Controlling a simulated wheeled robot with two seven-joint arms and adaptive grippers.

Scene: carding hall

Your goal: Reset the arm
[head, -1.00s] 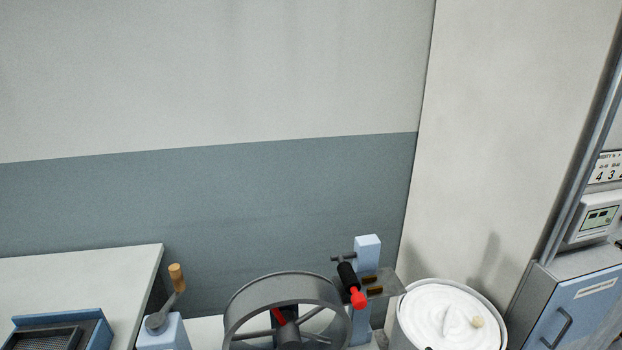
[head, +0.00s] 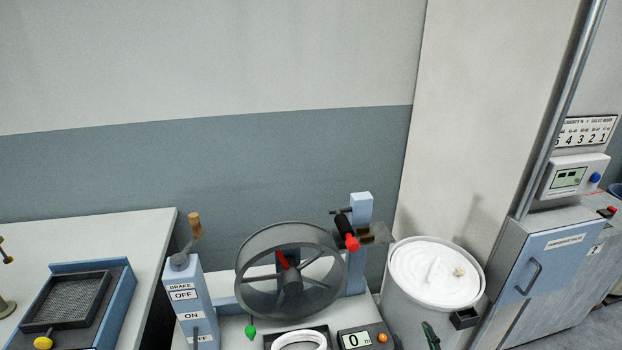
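A grey reel wheel (head: 290,271) with a red-marked spoke stands on a pale blue frame. A lever with a wooden grip (head: 194,224) rises from a blue brake box (head: 186,300) labelled OFF and ON. My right gripper (head: 413,339) shows only as two dark fingertips at the bottom edge, in front of the white can. The tips are apart with nothing seen between them. My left gripper is out of view.
A white-filled can (head: 437,273) stands right of the wheel. A counter display reading 0 (head: 357,341), a white ring (head: 299,341) and a green knob (head: 250,331) sit in front. A blue tray (head: 118,305) lies on the left table. A blue-doored cabinet (head: 541,265) stands right.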

